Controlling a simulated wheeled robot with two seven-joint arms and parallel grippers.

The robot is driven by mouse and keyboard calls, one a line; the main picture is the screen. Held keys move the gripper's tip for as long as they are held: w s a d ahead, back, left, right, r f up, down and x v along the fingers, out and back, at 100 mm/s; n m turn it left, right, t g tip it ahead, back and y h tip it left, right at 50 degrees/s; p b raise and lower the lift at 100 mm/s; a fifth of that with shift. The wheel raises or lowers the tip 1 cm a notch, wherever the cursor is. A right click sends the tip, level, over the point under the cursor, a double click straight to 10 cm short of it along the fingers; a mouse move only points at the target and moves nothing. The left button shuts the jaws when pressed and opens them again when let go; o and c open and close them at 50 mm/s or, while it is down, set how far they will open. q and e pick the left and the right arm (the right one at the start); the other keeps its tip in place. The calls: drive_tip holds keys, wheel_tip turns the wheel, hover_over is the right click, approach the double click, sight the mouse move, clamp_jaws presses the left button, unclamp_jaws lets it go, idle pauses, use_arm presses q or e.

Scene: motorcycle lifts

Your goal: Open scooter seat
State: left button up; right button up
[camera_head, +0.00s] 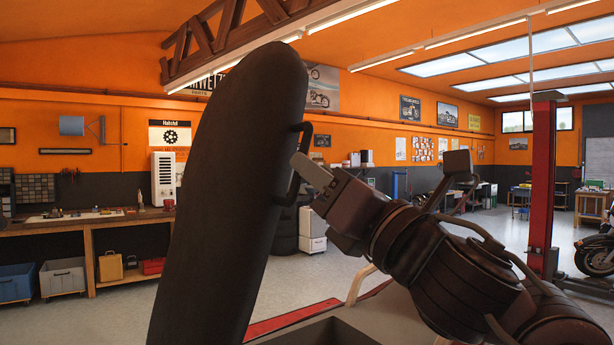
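The scooter seat (235,190) is a long black pad standing raised and nearly upright in the middle of the view, leaning slightly right at its top. A dark handle (302,131) sticks out from its right side. My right gripper (300,164) comes in from the right with its fingertips at the middle of this handle, and looks shut on it. One finger shows clearly; the other is mostly hidden. Below the seat, part of the scooter body (385,318) shows with a dark open recess (335,332). My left gripper is not in view.
A wooden workbench (120,222) runs along the left wall, with a blue bin (17,283) and a grey bin (62,277) under it. A red lift post (541,190) and a motorcycle (598,255) stand at the right. Grey floor is open between them.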

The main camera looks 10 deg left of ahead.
drive_tip(key=b+v, duration=0.1)
drive_tip(key=v, duration=0.4)
drive_tip(key=shift+b, duration=0.3)
